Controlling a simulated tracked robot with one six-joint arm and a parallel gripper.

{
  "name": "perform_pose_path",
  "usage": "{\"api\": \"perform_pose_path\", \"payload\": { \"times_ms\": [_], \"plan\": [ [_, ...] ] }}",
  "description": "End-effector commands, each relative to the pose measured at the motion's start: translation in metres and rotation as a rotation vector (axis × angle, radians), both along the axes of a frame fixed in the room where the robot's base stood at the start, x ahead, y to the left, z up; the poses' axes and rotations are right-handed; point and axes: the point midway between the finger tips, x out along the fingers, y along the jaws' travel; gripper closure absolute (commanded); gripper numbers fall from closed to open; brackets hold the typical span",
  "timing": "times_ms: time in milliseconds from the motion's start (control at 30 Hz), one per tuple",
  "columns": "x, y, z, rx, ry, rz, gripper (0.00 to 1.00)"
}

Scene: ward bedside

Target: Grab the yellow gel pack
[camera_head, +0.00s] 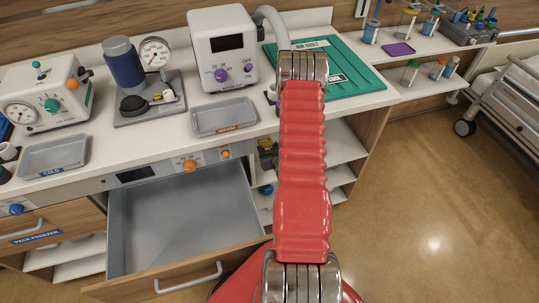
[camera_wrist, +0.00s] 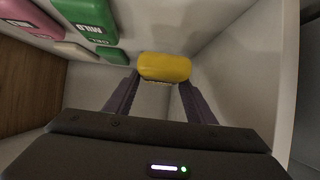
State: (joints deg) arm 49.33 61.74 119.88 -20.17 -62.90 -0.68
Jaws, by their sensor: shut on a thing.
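The yellow gel pack (camera_wrist: 165,67) shows in the wrist view, between the tips of my gripper (camera_wrist: 160,83). The two dark purple fingers are shut on its sides. Pale walls surround it, and whether the pack touches the surface behind it I cannot tell. In the head view my red arm crosses the middle of the picture. My gripper and the yellow pack are hidden there.
A green pack (camera_wrist: 88,15) marked MILD and a pink pack (camera_wrist: 30,18) lie left in the wrist view. A pale wall (camera_wrist: 285,75) is close on the right. In the head view, a grey drawer (camera_head: 185,215) stands open and empty. Trays and devices crowd the counter (camera_head: 110,145).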

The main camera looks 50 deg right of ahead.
Motion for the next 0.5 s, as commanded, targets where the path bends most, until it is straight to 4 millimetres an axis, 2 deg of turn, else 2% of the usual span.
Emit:
{"api": "perform_pose_path", "payload": {
  "times_ms": [100, 400, 500],
  "plan": [
    [0.001, -0.001, 0.020, -0.003, -0.002, 0.000, 0.78],
    [0.000, -0.001, 0.055, -0.002, -0.002, -0.001, 0.78],
    [-0.010, -0.017, 0.052, 0.000, 0.000, -0.004, 0.78]
  ]
}}
